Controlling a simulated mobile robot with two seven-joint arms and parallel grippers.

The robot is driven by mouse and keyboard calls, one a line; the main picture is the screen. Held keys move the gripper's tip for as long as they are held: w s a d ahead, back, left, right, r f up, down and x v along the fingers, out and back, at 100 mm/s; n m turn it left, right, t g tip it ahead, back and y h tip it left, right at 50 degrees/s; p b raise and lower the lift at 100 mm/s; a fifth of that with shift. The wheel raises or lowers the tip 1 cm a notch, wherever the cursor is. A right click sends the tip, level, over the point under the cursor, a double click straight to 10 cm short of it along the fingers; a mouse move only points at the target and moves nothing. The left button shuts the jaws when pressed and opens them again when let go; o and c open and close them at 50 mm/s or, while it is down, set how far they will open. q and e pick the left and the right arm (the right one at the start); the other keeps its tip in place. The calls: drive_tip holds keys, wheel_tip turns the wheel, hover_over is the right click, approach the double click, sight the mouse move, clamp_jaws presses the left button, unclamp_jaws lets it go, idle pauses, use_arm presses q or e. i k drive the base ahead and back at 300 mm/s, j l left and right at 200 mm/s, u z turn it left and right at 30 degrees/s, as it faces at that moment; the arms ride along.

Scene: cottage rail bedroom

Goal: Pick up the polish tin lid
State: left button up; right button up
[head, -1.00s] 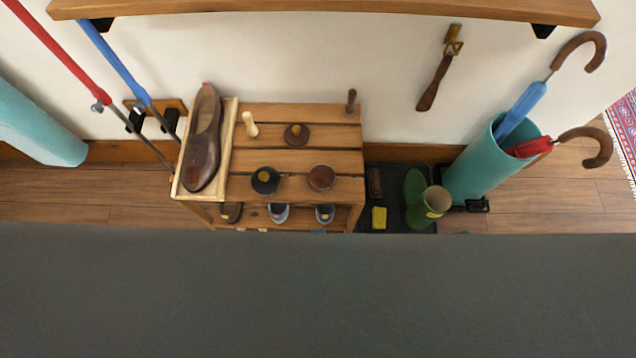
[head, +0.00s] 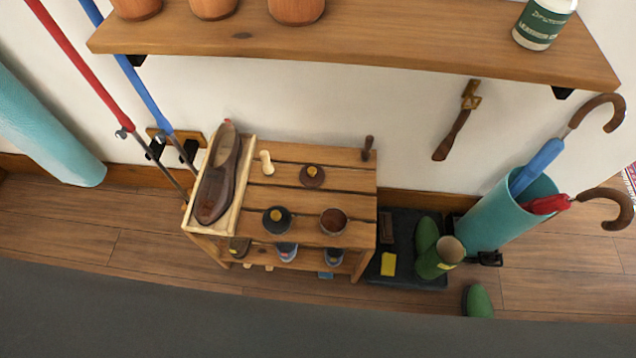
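On top of the small slatted wooden bench (head: 345,183) are three small round things. A flat brown disc with a yellow knob, which looks like the polish tin lid (head: 312,176), lies toward the back. A round brown tin (head: 333,222), seemingly open, stands near the front right. A black round piece with a yellow centre (head: 276,220) sits to its left; I cannot tell whether it is a lid or a closed tin. Neither of my grippers is in view.
A brown shoe (head: 219,178) lies in a wooden tray at the bench's left. A wall shelf (head: 350,40) with pots overhangs behind. Right of the bench are a dark boot tray (head: 402,225), green boots (head: 440,258) and a teal umbrella stand (head: 500,222).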

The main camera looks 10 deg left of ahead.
sight(311, 176)
drive_tip(key=i+j+z, duration=0.1)
drive_tip(key=z, duration=0.25)
drive_tip(key=i+j+z, duration=0.2)
drive_tip(key=z, duration=0.15)
drive_tip(key=i+j+z, duration=0.1)
drive_tip(key=z, duration=0.25)
drive_tip(key=j, duration=0.1)
